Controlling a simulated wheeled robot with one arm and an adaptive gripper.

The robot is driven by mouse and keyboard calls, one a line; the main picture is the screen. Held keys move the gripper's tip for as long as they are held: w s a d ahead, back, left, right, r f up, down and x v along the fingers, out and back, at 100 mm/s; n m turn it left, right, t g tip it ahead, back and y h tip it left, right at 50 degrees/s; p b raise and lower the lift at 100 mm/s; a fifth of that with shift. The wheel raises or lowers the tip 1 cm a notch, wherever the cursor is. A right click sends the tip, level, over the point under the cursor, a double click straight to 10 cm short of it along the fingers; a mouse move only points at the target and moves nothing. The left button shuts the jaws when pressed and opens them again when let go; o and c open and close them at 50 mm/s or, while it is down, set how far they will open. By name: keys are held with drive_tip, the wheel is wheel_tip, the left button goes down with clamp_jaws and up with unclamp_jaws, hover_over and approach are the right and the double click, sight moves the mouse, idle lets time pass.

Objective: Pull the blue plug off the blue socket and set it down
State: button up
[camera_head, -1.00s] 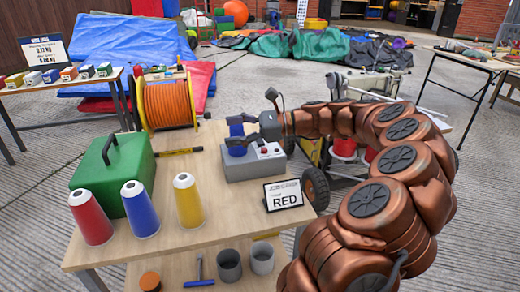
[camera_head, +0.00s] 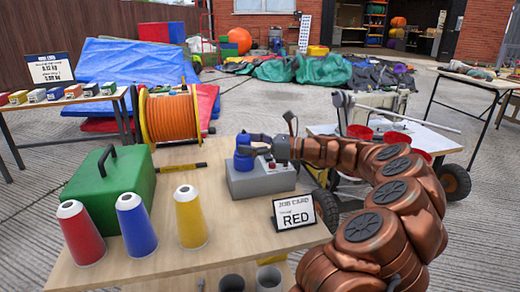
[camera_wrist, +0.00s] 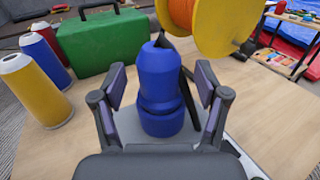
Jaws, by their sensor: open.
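The blue plug (camera_head: 243,144) stands upright on the blue socket (camera_head: 243,163), on top of a grey box (camera_head: 262,181) on the table. In the wrist view the plug (camera_wrist: 158,75) rises between my fingers, with the wider blue socket (camera_wrist: 161,118) below it. I cannot tell exactly where plug and socket meet. My gripper (camera_wrist: 160,85) is open, one finger on each side of the blue parts, with visible gaps. In the head view my gripper (camera_head: 258,145) reaches in from the right at plug height; its fingers partly cover the plug.
Red (camera_head: 80,233), blue (camera_head: 135,225) and yellow (camera_head: 190,217) cones, a green case (camera_head: 110,182) and an orange cable reel (camera_head: 169,117) stand left of the box. A job card (camera_head: 296,212) reading RED stands in front. Bare tabletop (camera_head: 225,240) lies near the front.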

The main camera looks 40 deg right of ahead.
drive_tip(key=shift+x, duration=0.75)
drive_tip(key=shift+c, duration=0.2)
drive_tip(key=c, duration=1.3)
